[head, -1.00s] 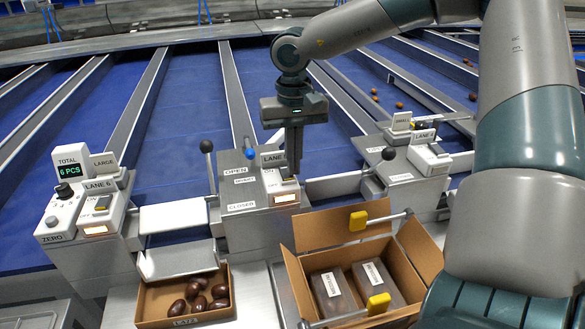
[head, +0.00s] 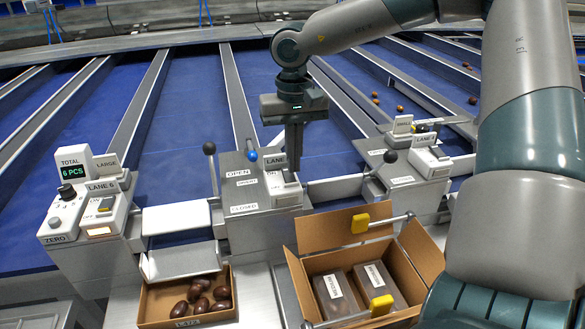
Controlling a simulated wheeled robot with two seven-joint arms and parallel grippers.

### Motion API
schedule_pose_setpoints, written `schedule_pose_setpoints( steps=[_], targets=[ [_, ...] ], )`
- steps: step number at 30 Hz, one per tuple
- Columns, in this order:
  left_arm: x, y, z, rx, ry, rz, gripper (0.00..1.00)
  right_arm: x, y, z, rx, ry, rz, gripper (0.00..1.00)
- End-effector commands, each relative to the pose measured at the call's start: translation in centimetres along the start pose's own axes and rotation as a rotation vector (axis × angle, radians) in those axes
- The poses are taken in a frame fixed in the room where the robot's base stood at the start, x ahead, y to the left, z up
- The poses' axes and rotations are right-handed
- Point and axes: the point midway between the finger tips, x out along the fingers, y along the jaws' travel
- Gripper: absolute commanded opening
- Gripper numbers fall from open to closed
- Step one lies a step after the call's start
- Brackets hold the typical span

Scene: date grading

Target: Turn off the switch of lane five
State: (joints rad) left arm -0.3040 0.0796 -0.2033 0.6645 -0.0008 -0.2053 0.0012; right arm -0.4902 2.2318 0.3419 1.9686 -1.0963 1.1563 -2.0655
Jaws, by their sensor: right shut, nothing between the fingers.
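The middle station's switch box (head: 287,200) stands between those labelled lane 6 and lane 4; its own lane number is hidden behind my gripper. Its rocker switch, marked ON at the back, is partly covered by the fingers. The small window on the box's front is grey and unlit. My right gripper (head: 293,168) points down with its fingers shut and empty, its tips right at the switch; I cannot tell whether they touch it. My left gripper is not in view.
The lane 6 box (head: 103,213) has a lit window. Black-knobbed levers (head: 209,148) and (head: 390,156) and a blue-knobbed lever (head: 252,155) stand near. An open carton (head: 310,258) with dark packs and a tray (head: 150,312) of dates are in front.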

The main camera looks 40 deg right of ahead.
Motion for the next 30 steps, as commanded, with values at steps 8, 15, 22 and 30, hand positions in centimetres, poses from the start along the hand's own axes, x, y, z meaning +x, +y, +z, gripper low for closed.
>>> schedule_pose_setpoints(
  steps=[8,15,22,30],
  targets=[
    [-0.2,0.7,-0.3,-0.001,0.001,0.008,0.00,-1.2,0.0,0.0,0.001,0.000,-0.001,0.00],
    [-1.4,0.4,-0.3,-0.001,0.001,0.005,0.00,-3.2,0.0,-0.1,0.000,0.002,-0.001,0.00],
    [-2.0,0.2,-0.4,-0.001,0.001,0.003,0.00,-4.3,0.0,0.0,-0.001,0.001,0.000,0.00],
    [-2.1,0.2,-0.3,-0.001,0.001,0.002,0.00,-4.4,0.0,0.0,0.000,0.001,0.000,0.00]
  ],
)
